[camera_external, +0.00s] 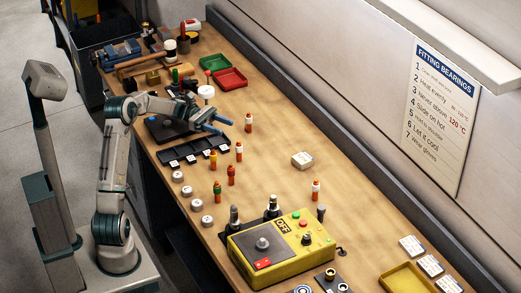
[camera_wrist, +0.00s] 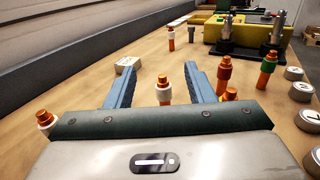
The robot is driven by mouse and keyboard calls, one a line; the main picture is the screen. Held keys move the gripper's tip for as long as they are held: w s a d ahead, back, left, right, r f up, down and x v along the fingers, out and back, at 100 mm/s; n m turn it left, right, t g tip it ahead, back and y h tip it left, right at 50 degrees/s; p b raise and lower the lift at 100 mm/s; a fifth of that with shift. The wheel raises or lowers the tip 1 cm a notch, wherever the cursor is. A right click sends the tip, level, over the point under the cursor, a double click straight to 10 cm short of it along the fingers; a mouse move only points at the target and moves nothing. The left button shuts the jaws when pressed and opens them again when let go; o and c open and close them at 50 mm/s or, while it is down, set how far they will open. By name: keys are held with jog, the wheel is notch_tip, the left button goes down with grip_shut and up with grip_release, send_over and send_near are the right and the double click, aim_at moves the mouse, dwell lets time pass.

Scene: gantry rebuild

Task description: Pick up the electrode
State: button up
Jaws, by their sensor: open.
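Several small copper-orange pieces with coloured bands stand upright on the bench and look like electrodes; I cannot tell which one is meant. One with a whitish band (camera_wrist: 164,91) shows between my fingers in the wrist view; it seems to be the one (camera_external: 239,152) just ahead of my gripper in the external view. My gripper (camera_external: 224,127) has its blue fingers apart and empty; it also shows in the wrist view (camera_wrist: 161,65). Another white-banded piece (camera_external: 249,123) stands beside the gripper, toward the wall. Red-banded (camera_external: 231,175) and green-banded (camera_external: 217,192) pieces stand farther ahead.
A yellow control box (camera_external: 281,250) stands ahead on the bench. Round white-grey labelled pieces (camera_external: 187,191) line the near edge. A black slotted tray (camera_external: 184,155) lies beside the gripper. A small pale block (camera_external: 302,160) lies toward the wall, with bare wood around it.

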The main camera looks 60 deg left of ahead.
aim_at(249, 115)
notch_tip(249, 115, up, 12)
jog(key=w+f+n+t+y+p, duration=0.1)
jog(key=w+f+n+t+y, duration=0.1)
jog(key=w+f+n+y, duration=0.35)
jog(key=w+f+n+t+y+p, duration=0.1)
jog(key=w+f+n+y, duration=0.2)
jog(key=f+n+y, duration=0.45)
jog(key=s+a+r+n+t+y, duration=0.1)
jog(key=s+r+n+t+y, duration=0.15)
jog(key=r+y, duration=0.35)
jog(key=s+a+r+n+t+y, duration=0.1)
jog(key=s+a+r+t+y, duration=0.15)
jog(key=r, duration=0.55)
jog(key=shift+y, duration=0.25)
jog(key=f, duration=1.8)
jog(key=shift+d+f+p, duration=0.1)
jog(key=shift+d+p, duration=0.2)
jog(key=p+x, duration=0.1)
jog(key=x, duration=1.1)
jog(key=shift+p, duration=0.35)
grip_shut()
